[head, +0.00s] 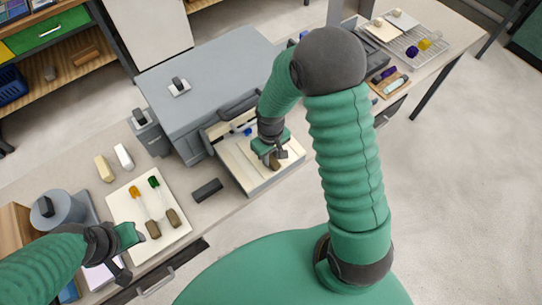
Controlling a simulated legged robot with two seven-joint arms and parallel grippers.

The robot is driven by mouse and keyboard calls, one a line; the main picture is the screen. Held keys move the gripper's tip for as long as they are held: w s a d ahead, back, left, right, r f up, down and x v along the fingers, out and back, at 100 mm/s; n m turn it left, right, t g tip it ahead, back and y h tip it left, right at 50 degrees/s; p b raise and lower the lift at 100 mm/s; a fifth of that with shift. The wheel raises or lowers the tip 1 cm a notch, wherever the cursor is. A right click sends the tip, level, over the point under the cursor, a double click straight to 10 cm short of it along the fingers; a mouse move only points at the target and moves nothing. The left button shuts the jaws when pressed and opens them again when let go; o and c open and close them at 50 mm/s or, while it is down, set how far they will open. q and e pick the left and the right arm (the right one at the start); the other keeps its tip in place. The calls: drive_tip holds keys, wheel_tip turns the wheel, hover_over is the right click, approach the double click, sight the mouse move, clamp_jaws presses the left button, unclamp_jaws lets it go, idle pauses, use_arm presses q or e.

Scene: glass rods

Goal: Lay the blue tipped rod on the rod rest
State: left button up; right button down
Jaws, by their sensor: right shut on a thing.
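My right gripper (272,152) is shut on the brown grip end of the blue tipped rod. The rod's blue tip (247,132) shows near the opening of the grey machine, above its pale tray (240,165). Most of the rod's shaft is hidden or too thin to see, and I cannot tell whether it touches the tray. A cream board (120,204) at the left carries an orange tipped rod (135,191) and a green tipped rod (155,183). I cannot tell for sure which thing is the rod rest. My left gripper (128,254) is beside that board, its jaws unclear.
The grey machine (215,65) fills the middle of the bench. A dark block (207,190) lies between board and tray. Two pale blocks (104,168) lie behind the board. A grey round vessel (58,208) stands far left. A wire rack (425,50) is at the upper right.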

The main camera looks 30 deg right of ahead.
drive_tip(key=shift+s+a+f, duration=0.1)
drive_tip(key=shift+s+f, duration=0.05)
drive_tip(key=shift+f, duration=0.05)
drive_tip(key=c, duration=1.4)
unclamp_jaws()
drive_tip(key=shift+c, duration=0.2)
drive_tip(key=shift+o, duration=1.7)
drive_tip(key=shift+a, duration=0.3)
drive_tip(key=shift+s+d+f, duration=0.1)
drive_tip(key=shift+s+d, duration=0.1)
drive_tip(key=shift+d, duration=0.05)
wheel_tip(320, 180, up, 17)
drive_tip(key=s+a+f+t, duration=0.2)
drive_tip(key=s+a+f, duration=0.2)
drive_tip(key=s+f, duration=0.1)
drive_tip(key=shift+s+a+f+m+t, duration=0.2)
drive_tip(key=shift+s+f+m+t, duration=0.15)
drive_tip(key=shift+s, duration=0.35)
